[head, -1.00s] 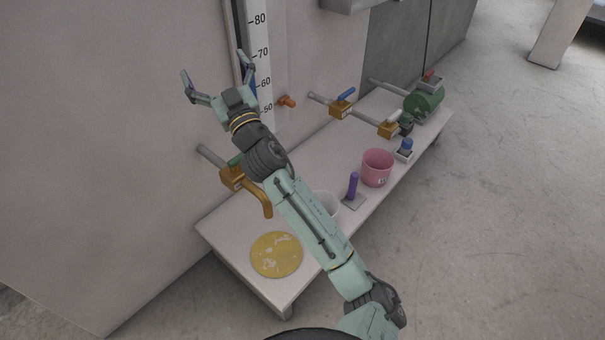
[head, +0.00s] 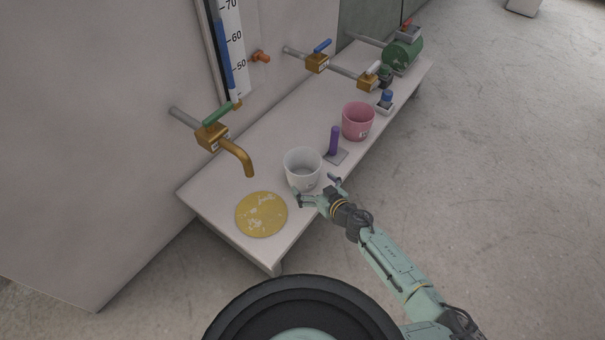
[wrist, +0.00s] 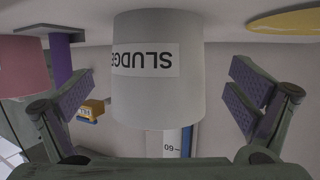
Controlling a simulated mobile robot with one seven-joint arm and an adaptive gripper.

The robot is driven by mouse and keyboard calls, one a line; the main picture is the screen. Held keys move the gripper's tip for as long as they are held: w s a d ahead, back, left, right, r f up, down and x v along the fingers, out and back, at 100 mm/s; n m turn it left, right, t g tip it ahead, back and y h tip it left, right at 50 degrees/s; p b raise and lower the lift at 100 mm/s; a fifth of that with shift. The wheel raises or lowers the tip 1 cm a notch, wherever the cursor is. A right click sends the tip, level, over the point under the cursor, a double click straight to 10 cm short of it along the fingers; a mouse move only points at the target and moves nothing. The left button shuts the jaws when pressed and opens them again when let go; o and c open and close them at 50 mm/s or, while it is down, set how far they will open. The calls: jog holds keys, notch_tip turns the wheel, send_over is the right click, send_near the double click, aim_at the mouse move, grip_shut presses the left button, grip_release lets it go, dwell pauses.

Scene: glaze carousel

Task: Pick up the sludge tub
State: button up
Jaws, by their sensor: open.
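The sludge tub (head: 302,168) is a white, open-topped tub standing upright on the low bench in the head view. In the wrist view the tub (wrist: 158,100) appears upside down, its "SLUDGE" label facing my gripper. My gripper (head: 318,189) is open at the near side of the tub, above the bench's front edge. In the wrist view its two purple-padded fingers (wrist: 166,92) stand apart on either side of the tub, with visible gaps to it. Nothing is held.
A yellow round disc (head: 262,214) lies left of the tub, near a brass tap (head: 238,155) with a green handle. A purple upright handle on a grey plate (head: 336,156) and a pink tub (head: 358,121) stand to the right. The floor (head: 500,200) in front is clear.

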aim_at(295, 166)
jog(key=x, duration=0.3)
jog(key=b+x, duration=0.1)
jog(key=x, duration=0.3)
jog(key=shift+w+r+b, duration=0.15)
jog(key=shift+r+b, duration=0.05)
jog(key=shift+b, duration=0.1)
jog(key=shift+c, duration=0.2)
jog(key=c, duration=0.9)
jog(key=shift+r, duration=0.2)
